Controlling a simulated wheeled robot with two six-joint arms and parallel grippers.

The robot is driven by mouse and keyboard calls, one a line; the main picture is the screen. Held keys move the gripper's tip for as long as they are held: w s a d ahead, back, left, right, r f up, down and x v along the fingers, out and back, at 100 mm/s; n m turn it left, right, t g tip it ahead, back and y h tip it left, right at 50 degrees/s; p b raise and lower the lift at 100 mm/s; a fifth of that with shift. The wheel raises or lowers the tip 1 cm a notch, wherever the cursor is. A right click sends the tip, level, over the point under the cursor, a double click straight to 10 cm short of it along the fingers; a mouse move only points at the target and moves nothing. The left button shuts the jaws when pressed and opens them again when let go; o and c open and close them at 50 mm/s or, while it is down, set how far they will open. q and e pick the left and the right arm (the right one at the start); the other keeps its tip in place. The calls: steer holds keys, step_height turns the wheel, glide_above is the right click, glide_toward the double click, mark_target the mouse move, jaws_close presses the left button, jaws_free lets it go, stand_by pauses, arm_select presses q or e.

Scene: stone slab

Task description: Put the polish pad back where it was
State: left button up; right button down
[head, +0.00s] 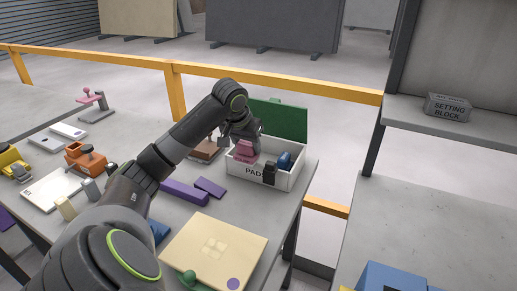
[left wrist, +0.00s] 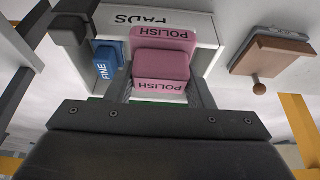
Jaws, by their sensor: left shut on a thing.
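The pink polish pad (head: 245,151), marked POLISH, is between the fingers of my left gripper (head: 243,143). It also shows in the left wrist view (left wrist: 162,62), with a finger on each side of it. The pad is at the left part of the open white box (head: 238,169) marked PADS. Its top stands above the rim; I cannot tell whether it touches the floor. In the same box are a blue pad (head: 285,160), marked FINE in the left wrist view (left wrist: 107,60), and a dark pad (head: 269,173). My right gripper is out of view.
The box's green lid (head: 279,122) stands open behind it. Purple blocks (head: 184,192) and a cream slab (head: 212,250) lie nearer me. A brown-based tool (head: 203,150) stands left of the box. The table's right edge is close to the box.

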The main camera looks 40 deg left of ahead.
arm_select(q)
steer(key=w+a, duration=0.2)
steer(key=w, duration=0.5)
steer(key=f, duration=0.2)
steer(key=f+p, duration=0.1)
steer(key=f, duration=0.3)
steer(key=shift+w+a+f+p, duration=0.25)
steer(key=shift+w+p, duration=0.1)
steer(key=shift+w+f, duration=0.1)
steer(key=shift+f, duration=0.15)
steer(key=o, duration=1)
steer(key=shift+f, duration=0.15)
steer(key=shift+c, duration=0.2)
